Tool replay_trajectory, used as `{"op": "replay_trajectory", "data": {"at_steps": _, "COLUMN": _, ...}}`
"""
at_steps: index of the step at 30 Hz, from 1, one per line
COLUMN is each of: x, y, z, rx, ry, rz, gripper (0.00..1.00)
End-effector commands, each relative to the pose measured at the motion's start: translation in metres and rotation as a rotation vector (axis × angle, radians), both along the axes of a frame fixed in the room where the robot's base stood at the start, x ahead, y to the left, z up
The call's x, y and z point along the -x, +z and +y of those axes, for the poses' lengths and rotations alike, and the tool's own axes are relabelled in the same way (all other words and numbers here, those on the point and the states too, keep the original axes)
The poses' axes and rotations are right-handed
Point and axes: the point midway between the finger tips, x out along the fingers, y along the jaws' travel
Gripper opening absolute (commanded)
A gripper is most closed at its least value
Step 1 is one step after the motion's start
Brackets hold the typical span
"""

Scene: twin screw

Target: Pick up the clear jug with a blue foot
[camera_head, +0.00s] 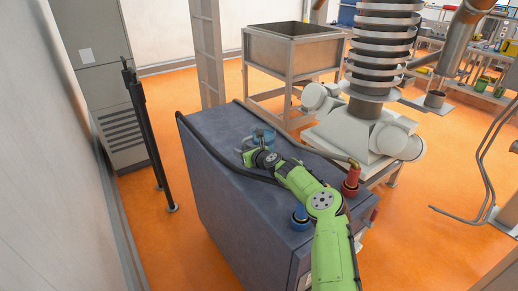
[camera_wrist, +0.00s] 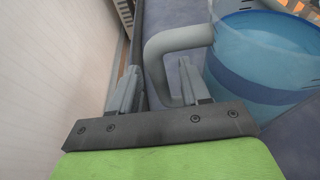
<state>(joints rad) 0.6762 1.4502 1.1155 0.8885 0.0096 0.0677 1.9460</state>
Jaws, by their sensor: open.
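The clear jug with blue at its base (camera_head: 262,134) stands on top of the dark blue cabinet (camera_head: 212,135), near its far end. In the wrist view the jug (camera_wrist: 265,60) fills the upper right, and its grey handle (camera_wrist: 162,52) juts out to the left. My gripper (camera_wrist: 160,66) is open, with one finger on each side of the handle's upright part. I cannot tell whether either finger touches it. In the head view my gripper (camera_head: 259,155) is at the near side of the jug and hides part of it.
A red fitting (camera_head: 351,177) with a hose and a blue fitting (camera_head: 300,215) stand on the cabinet's near end. A dark hose (camera_head: 240,170) runs along its top. A black stand (camera_head: 150,135) is to the left. The spiral machine (camera_head: 370,100) stands behind right.

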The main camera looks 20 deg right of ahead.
Motion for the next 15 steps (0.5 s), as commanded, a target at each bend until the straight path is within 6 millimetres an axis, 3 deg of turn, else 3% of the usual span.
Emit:
{"op": "replay_trajectory", "data": {"at_steps": 9, "x": -0.0044, "y": -0.0016, "z": 0.0008, "rx": 0.001, "ry": 0.000, "rz": 0.000, "gripper": 0.45}}
{"op": "replay_trajectory", "data": {"at_steps": 15, "x": -0.0043, "y": -0.0013, "z": 0.0006, "rx": 0.001, "ry": 0.000, "rz": 0.000, "gripper": 0.14}}
